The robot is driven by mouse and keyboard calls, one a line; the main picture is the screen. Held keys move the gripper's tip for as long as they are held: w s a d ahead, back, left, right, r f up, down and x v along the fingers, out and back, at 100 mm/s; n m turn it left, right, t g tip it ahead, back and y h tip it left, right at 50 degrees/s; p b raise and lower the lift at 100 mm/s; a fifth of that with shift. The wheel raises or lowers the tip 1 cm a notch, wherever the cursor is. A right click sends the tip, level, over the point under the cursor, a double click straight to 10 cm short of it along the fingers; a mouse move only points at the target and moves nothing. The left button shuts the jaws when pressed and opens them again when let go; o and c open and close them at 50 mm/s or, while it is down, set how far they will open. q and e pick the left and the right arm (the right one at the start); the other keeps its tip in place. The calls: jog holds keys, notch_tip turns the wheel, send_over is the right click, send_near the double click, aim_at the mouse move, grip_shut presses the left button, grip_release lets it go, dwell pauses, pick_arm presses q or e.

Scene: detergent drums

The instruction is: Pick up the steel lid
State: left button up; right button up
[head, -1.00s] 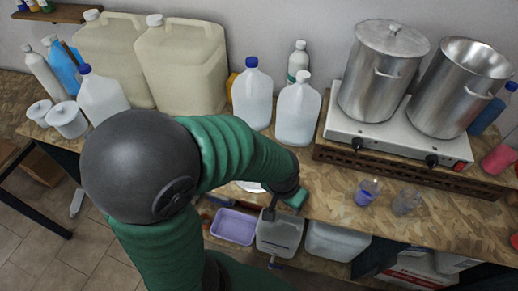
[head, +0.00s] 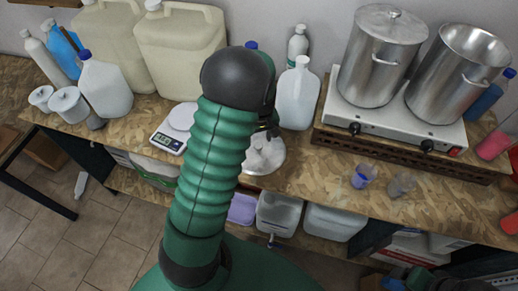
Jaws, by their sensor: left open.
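The steel lid (head: 391,24) is a round grey disc with a small knob on top. It sits on the left steel pot (head: 380,65), on the hot plate at the back right. My left gripper (head: 267,130) is mostly hidden behind my own forearm; only a small dark part shows, above the counter near a pale round dish. It is open and well to the left of the lid and lower in the picture, not touching it. My right gripper does not show clearly enough to identify.
A second, uncovered steel pot (head: 455,75) stands to the right on the same hot plate (head: 395,122). Two small cups (head: 363,176) stand on the counter in front. A scale (head: 168,138) and large drums (head: 183,55) are left.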

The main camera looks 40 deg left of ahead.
aim_at(258, 145)
pick_arm(q)
jog(key=shift+w+a+f, duration=0.1)
jog(key=shift+f, duration=0.35)
jog(key=f, duration=0.1)
jog(key=f+p, duration=0.1)
jog(key=f, duration=0.1)
jog(key=a+f+p, duration=0.1)
jog(key=shift+w+f, duration=0.3)
jog(key=shift+w, duration=0.05)
jog(key=shift+w+f, duration=0.15)
jog(key=shift+f, duration=0.1)
jog(key=shift+r, duration=0.1)
jog(key=c, duration=0.8)
grip_shut()
